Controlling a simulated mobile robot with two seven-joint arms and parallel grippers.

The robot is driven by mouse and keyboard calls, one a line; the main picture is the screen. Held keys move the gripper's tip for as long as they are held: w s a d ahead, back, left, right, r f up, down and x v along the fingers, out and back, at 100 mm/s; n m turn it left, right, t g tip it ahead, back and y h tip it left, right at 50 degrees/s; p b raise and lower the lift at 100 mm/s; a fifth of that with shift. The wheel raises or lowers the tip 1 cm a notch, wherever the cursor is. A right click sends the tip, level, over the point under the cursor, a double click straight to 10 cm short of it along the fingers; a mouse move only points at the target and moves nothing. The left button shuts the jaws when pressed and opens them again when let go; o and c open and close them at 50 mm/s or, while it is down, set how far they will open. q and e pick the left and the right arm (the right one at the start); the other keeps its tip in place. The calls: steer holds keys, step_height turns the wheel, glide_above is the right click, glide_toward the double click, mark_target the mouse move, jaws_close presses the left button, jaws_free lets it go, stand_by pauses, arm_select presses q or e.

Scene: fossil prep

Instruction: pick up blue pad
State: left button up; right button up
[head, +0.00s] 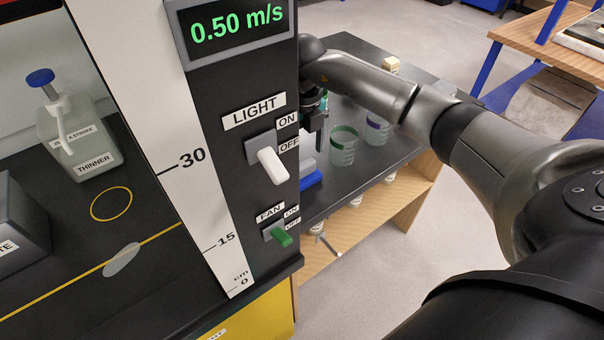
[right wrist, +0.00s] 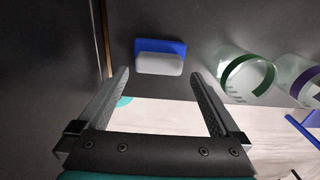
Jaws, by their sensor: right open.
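The blue pad (head: 309,179) lies on the dark side bench, partly hidden behind the fume hood's control post in the head view. In the right wrist view the pad (right wrist: 160,46) shows a blue part and a grey part. My right gripper (head: 319,128) hangs above the bench near the pad, partly hidden by the post. In the right wrist view the open, empty fingers (right wrist: 160,77) point toward the pad, which appears just beyond the tips and between their lines. The pad looks apart from both fingers. My left gripper is not in view.
A green-banded beaker (head: 343,150) and a purple-banded beaker (head: 376,131) stand right of the pad. The control post (head: 240,120) with LIGHT and FAN switches stands close left of my right gripper. A thinner bottle (head: 78,140) stands in the hood at left.

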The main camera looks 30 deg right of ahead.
mark_target(302, 164)
step_height(302, 164, down, 5)
steer(key=shift+w+a+r, duration=0.1)
steer(key=shift+c, duration=0.2)
steer(key=c, duration=1.1)
